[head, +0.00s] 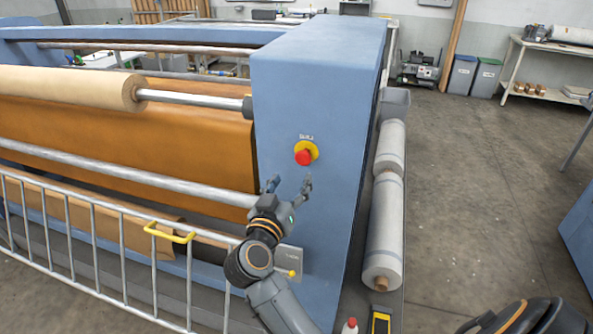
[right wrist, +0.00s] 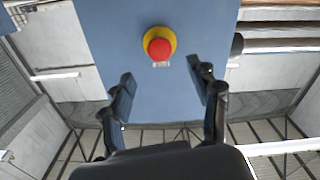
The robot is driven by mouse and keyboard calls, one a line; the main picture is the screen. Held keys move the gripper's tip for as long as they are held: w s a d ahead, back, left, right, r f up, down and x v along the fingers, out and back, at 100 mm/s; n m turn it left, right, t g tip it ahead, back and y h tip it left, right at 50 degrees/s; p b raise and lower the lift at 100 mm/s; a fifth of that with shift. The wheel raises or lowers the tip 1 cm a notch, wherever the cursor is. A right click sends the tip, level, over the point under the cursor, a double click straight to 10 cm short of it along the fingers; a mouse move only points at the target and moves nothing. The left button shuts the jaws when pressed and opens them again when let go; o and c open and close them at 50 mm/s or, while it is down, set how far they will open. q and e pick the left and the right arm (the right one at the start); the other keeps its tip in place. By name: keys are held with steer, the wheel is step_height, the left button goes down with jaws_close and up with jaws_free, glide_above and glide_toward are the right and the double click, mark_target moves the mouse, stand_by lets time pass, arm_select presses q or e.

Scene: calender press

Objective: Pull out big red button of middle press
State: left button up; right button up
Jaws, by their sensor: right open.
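The big red button (head: 303,158) sits on a round yellow base on the end face of the blue press (head: 320,70), with a small label above it. My right gripper (head: 289,184) is open, just below the button in the head view, with its fingers pointing up toward it. In the right wrist view the red button (right wrist: 159,48) shows ahead of the gripper (right wrist: 161,78), roughly centred between the two spread fingers. The fingers are apart from it and hold nothing. My left gripper is not in view.
A metal rail fence (head: 90,225) with a yellow handle (head: 170,233) runs along the press at left. A small yellow knob (head: 292,273) is on a lower plate. Open floor (head: 480,190) lies to the right.

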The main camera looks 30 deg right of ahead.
steer(key=v, duration=0.5)
steer(key=shift+s+a, duration=0.1)
steer(key=shift+a, duration=0.05)
steer(key=shift+f, duration=0.1)
